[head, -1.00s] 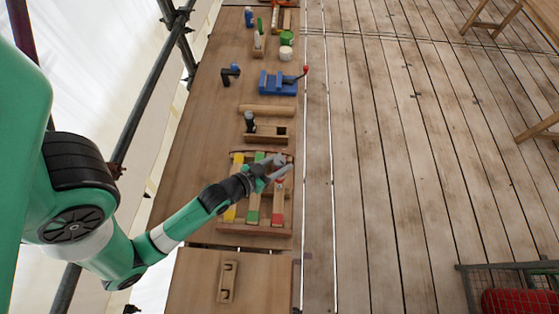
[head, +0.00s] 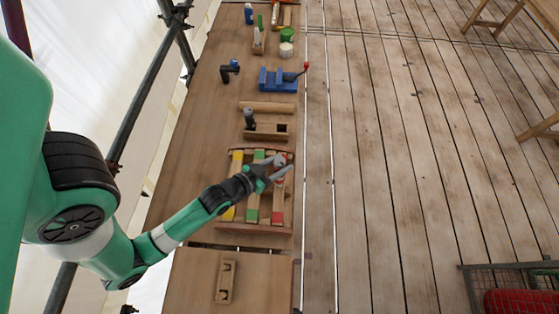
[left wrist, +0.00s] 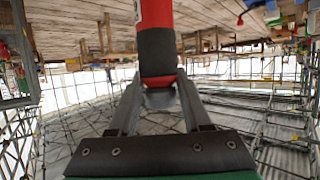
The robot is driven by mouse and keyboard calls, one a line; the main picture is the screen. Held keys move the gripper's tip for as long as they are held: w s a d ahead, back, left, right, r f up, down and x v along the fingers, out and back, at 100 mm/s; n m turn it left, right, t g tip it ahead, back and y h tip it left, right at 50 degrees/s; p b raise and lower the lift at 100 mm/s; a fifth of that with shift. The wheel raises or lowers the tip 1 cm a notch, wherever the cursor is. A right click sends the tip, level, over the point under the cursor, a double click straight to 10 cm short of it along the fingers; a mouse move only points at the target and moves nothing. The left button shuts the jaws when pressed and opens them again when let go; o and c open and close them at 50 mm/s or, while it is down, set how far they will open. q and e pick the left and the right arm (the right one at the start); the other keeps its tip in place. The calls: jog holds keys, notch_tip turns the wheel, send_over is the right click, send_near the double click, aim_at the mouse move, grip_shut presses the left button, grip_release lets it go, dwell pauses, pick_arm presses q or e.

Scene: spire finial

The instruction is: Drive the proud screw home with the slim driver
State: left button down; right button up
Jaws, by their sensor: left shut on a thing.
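My left gripper (head: 282,168) is over the right side of a wooden rack (head: 255,229) in the head view. It is shut on a red and black handle (left wrist: 156,35), which the left wrist view shows upright between the two fingers. I take this handle to be the driver's; its tip is out of sight. Strips or slots with yellow, green and red ends lie in the rack below the gripper. I cannot make out the proud screw. My right gripper is not in view.
A wooden block with a dark opening (head: 268,134), a wooden bar (head: 268,108) and a blue vise-like fixture (head: 276,82) stand farther along the bench. A small wooden piece (head: 226,283) lies on the near board. Bare bench (head: 185,180) lies left of the rack.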

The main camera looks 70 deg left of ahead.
pick_arm(q)
jog(key=shift+f+p, duration=0.45)
jog(key=shift+f, duration=0.35)
dwell(2.0)
notch_tip(320, 180, up, 7)
jog(key=p, duration=0.7)
jog(key=shift+r, duration=0.1)
jog(key=shift+d, duration=0.1)
